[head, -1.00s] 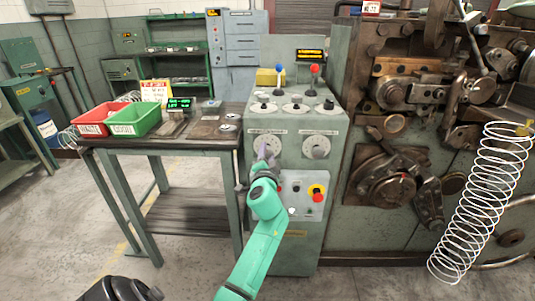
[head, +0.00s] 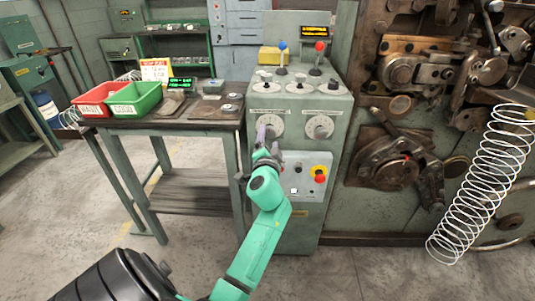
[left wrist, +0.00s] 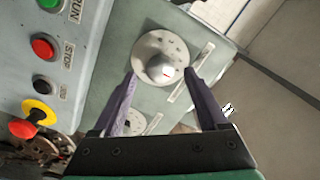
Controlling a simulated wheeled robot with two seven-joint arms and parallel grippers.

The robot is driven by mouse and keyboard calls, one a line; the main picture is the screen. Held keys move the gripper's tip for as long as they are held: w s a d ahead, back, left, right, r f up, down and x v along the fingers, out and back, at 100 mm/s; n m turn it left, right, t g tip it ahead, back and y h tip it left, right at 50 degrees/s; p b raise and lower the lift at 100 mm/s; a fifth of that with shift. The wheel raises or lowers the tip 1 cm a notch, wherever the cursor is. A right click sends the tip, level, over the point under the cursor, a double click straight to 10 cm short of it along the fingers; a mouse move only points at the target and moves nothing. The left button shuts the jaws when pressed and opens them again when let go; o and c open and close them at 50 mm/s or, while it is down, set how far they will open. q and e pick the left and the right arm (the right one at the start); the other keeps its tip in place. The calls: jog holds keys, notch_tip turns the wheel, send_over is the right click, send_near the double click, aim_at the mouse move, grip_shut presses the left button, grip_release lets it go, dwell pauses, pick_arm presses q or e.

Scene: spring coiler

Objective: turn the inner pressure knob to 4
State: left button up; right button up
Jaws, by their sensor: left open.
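The coiler's green control cabinet has two round dials with grey knobs on its upper front. The left dial (head: 276,126) is partly covered by my left gripper (head: 264,138). The right dial (head: 320,126) is clear. The other dial (left wrist: 134,122) is partly hidden behind a finger there. The dial labels and numbers are too small to read. My right gripper is out of view.
Below the dials are buttons and a red-and-yellow emergency stop (head: 320,175). Two levers, one blue-topped (head: 282,46) and one red-topped (head: 320,47), stand above. A table (head: 215,140) with a red bin (head: 92,106) and green bin (head: 130,106) stands left.

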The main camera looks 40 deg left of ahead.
pick_arm(q)
jog(key=b+v, duration=0.1)
jog(key=v, duration=1)
jog(key=shift+d, duration=0.1)
